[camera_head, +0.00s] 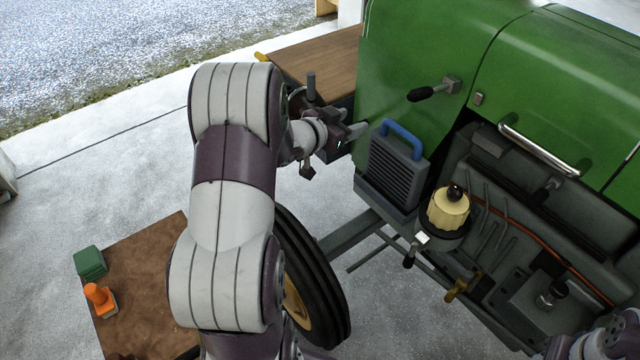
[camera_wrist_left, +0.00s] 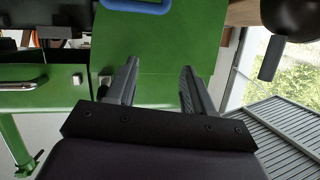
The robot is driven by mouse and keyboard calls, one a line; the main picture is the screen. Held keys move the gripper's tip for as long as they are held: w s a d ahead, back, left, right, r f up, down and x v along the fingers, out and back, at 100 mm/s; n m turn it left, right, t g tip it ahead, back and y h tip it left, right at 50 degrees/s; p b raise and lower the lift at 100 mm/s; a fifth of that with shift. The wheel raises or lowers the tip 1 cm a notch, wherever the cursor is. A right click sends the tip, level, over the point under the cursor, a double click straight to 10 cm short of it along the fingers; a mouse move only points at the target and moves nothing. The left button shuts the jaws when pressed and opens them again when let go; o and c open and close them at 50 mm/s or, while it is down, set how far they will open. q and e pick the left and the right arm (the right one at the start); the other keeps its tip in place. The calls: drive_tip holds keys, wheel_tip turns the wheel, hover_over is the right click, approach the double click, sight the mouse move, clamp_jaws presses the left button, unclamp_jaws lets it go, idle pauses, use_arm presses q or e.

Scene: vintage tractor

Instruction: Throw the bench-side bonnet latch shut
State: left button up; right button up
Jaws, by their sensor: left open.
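The bonnet latch (camera_head: 434,89) is a lever with a black grip and grey pivot on the green bonnet side. Its grip points left, away from a small grey catch (camera_head: 478,99) across the panel seam. The catch also seems to show in the left wrist view (camera_wrist_left: 78,79), with a grey part by the left finger; the grip is not clear there. My left gripper (camera_head: 361,130) is open and empty, left of the latch, near the green nose and apart from the grip. Its two fingers (camera_wrist_left: 160,72) face the green panel. The jaws of my right gripper are out of sight.
A grey radiator-like box with a blue handle (camera_head: 404,138) sits below the latch. A chrome handle (camera_head: 538,150) lies to its right. A yellow-topped canister (camera_head: 449,208) stands lower down. A wooden top (camera_head: 318,57) is behind my left gripper. A tyre (camera_head: 316,285) stands below.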

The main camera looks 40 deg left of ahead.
use_arm(q)
drive_tip(key=s+d+f+n+g+y+p, duration=0.1)
drive_tip(key=s+f+n+g+y+p, duration=0.1)
drive_tip(key=s+g, duration=0.2)
drive_tip(key=s+d+f+n+g+y+p, duration=0.2)
drive_tip(key=s+g, duration=0.3)
drive_tip(key=s, duration=0.5)
drive_tip(key=shift+s+f+g, duration=0.3)
drive_tip(key=shift+s+f, duration=0.1)
drive_tip(key=shift+f, duration=0.05)
